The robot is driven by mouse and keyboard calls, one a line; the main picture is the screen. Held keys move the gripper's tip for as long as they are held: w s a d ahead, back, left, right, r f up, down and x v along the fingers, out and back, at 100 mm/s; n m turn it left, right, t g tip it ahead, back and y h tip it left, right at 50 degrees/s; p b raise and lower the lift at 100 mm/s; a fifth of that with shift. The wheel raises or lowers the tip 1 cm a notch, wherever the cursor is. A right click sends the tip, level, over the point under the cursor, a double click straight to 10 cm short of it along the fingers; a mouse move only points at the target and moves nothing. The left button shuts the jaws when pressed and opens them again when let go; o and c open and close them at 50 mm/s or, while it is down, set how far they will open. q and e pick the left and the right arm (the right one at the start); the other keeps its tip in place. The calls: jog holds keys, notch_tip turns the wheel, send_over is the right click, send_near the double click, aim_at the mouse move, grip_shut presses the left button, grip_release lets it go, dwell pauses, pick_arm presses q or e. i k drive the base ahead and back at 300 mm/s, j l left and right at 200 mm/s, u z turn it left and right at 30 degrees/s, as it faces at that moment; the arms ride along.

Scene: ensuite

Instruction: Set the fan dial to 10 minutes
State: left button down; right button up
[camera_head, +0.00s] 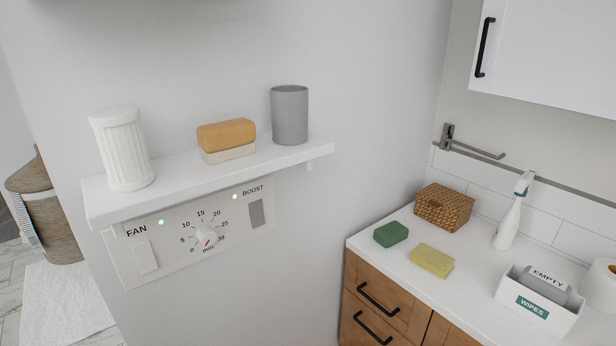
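The fan control panel (180,262) is a pale plate on the wall just under the white shelf. Its round white dial (207,235) has a ring of marks from 0 to 30 around it, with "min" below. A small red mark shows on the lower part of the dial; at this size I cannot tell exactly which number it points to. A FAN rocker switch (147,256) is at the left of the panel and a grey BOOST switch (257,213) at the right. A small light shows near each label. Neither of my grippers is in view.
The white shelf (300,152) juts out above the panel, carrying a ribbed white jar (122,150), a soap bar on a dish (227,138) and a grey cup (289,115). A counter (465,285) with sponges, a basket and a bottle stands at right. Space before the panel looks clear.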

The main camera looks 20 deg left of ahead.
aim_at(207, 235)
jog(key=u, duration=1.45)
jog(key=l, duration=0.15)
